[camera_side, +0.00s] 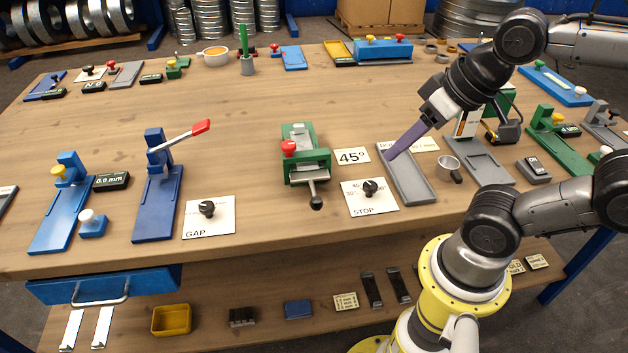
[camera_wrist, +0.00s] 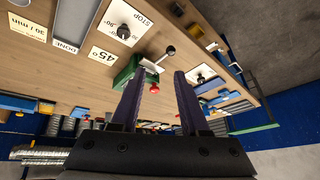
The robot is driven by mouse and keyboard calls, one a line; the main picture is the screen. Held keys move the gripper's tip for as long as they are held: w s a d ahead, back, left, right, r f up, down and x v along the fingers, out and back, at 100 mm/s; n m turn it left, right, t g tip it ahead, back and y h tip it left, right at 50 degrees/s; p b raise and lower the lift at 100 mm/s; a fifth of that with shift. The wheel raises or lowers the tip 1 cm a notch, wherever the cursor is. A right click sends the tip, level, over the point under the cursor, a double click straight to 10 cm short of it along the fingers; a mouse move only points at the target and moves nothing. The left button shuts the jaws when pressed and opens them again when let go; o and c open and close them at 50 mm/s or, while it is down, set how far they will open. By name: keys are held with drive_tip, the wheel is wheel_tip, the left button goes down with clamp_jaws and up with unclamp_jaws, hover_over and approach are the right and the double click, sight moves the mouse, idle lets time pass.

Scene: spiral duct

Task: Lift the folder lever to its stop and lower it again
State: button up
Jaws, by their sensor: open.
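The folder is a green device (camera_side: 306,167) with a red knob at its upper left and a grey plate in it. Its lever (camera_side: 316,203) points toward the front edge and ends in a black ball. The lever looks low, close to the table top. My gripper (camera_side: 388,158) is above the grey tray right of the folder, apart from the lever. In the wrist view the two dark purple fingers (camera_wrist: 159,70) are spread with nothing between them. Beyond them the lever's black ball (camera_wrist: 171,50) and the green folder (camera_wrist: 125,73) show, partly hidden by a finger.
A STOP card with a black dial (camera_side: 370,188) and a 45° card (camera_side: 352,156) lie right of the folder. A grey tray (camera_side: 418,190) and a small cup (camera_side: 448,167) are further right. A blue device with a red-handled lever (camera_side: 165,190) stands left. Table is clear just left of the folder.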

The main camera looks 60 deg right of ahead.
drive_tip(key=w+r+m+g, duration=0.2)
drive_tip(key=w+m, duration=0.3)
drive_tip(key=w, duration=0.3)
drive_tip(key=m+g+y, duration=0.1)
drive_tip(key=m+g, duration=0.1)
hover_over(314, 190)
drive_tip(key=s+d, duration=0.2)
wheel_tip(314, 190, down, 6)
drive_tip(key=f, duration=0.4)
drive_tip(key=w+a+f, duration=0.1)
drive_tip(key=f, duration=0.8)
drive_tip(key=shift+w+a, duration=0.35)
clamp_jaws()
